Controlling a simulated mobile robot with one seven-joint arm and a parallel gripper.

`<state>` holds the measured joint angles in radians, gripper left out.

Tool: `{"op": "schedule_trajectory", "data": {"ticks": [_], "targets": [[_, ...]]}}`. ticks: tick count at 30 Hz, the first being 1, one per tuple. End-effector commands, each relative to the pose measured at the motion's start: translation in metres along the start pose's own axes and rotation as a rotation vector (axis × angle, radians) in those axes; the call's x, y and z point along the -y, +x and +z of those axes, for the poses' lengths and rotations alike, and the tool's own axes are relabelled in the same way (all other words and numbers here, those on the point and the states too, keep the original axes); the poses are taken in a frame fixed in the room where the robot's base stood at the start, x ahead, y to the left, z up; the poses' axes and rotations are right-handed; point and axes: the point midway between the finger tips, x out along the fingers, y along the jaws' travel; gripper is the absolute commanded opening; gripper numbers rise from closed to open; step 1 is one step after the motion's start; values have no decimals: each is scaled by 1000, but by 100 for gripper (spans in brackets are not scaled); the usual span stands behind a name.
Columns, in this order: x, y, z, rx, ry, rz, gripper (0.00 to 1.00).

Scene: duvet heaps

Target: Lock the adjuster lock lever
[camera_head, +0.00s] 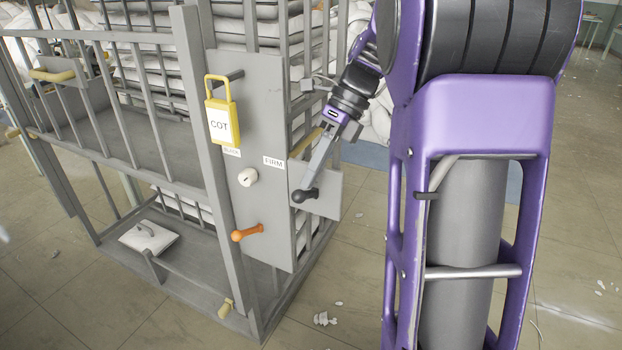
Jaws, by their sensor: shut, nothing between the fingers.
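A grey upright panel on the cot frame carries the controls. An orange-handled lever (250,233) sticks out low on the panel, its ball end to the left. A black ball-ended handle (304,194) sits at the panel's right edge. No label marks either as the adjuster lock lever, so I cannot tell which one it is. My gripper (314,180) reaches down from upper right, its grey fingers shut and empty. The fingertips are at or just above the black handle; I cannot tell whether they touch it.
A white knob (247,177) sits between a small label and the FIRM label (273,162). A yellow padlock-shaped COT tag (221,117) hangs above. Grey cot bars (190,90) stand left. A white pad (148,237) lies on the lower shelf. Floor (355,270) at front right is mostly clear.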

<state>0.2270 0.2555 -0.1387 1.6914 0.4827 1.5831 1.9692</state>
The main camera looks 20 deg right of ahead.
Motion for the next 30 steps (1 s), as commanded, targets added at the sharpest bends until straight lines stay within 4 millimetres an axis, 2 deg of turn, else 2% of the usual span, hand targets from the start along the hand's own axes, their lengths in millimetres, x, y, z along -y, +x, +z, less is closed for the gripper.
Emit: {"op": "schedule_trajectory", "data": {"ticks": [18, 23, 30], "targets": [[-2, 6, 0, -1, -7, -24, 0], [-5, 10, -1, 0, -24, -87, 0], [-10, 26, -5, -1, -75, -264, 0]]}}
